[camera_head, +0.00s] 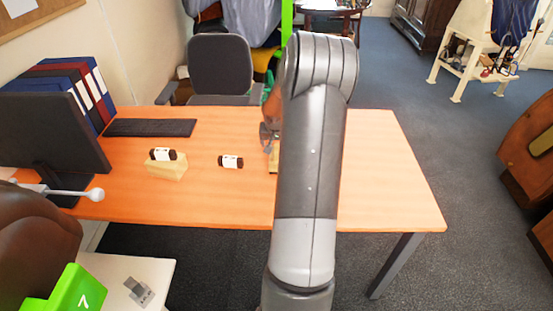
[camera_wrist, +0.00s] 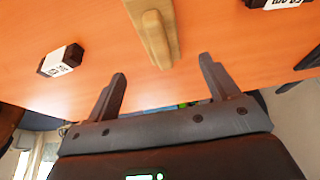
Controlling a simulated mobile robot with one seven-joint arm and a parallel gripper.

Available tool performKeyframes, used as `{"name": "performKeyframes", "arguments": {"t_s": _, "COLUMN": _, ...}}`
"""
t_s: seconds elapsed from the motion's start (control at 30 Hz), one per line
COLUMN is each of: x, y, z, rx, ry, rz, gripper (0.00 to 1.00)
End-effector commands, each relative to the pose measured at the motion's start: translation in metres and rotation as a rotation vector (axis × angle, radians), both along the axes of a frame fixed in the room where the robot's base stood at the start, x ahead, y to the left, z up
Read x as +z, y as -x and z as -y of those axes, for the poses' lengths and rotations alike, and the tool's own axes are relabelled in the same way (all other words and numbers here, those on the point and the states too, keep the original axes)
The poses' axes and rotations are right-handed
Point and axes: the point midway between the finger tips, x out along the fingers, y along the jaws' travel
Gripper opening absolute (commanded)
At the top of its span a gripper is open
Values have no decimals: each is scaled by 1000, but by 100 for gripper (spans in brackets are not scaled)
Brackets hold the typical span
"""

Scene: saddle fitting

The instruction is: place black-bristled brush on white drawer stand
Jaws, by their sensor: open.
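A pale wooden piece with a raised rounded grip (camera_wrist: 152,38) lies on the desk in the wrist view, ahead of my fingers. It may be the brush, but I see no black bristles. In the head view, a sliver of pale wood (camera_head: 273,160) shows beside my arm, which hides the rest. My gripper (camera_wrist: 160,85) is open, with nothing between its fingers; in the head view its tip (camera_head: 268,135) is mostly hidden by my arm. A white-topped stand (camera_head: 150,272) is at the lower left; its drawers cannot be made out.
A green block (camera_head: 68,290) stands at the white stand's left. The desk's right side is clear.

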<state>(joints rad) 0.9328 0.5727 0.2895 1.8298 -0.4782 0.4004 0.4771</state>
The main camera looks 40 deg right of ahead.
Motion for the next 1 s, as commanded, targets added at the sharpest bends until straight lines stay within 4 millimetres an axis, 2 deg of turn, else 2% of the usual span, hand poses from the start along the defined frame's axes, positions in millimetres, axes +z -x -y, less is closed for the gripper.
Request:
{"name": "performKeyframes", "arguments": {"t_s": 0.2, "x": -31, "y": -9, "z": 8, "rx": 2, "ry": -2, "rz": -2, "gripper": 80}}
{"name": "performKeyframes", "arguments": {"t_s": 0.47, "x": -47, "y": -13, "z": 12, "rx": 1, "ry": 0, "rz": -3, "gripper": 80}}
{"name": "performKeyframes", "arguments": {"t_s": 0.8, "x": -85, "y": -25, "z": 23, "rx": 3, "ry": -1, "rz": -2, "gripper": 80}}
{"name": "performKeyframes", "arguments": {"t_s": 1.0, "x": -92, "y": -27, "z": 25, "rx": 2, "ry": -1, "rz": -2, "gripper": 80}}
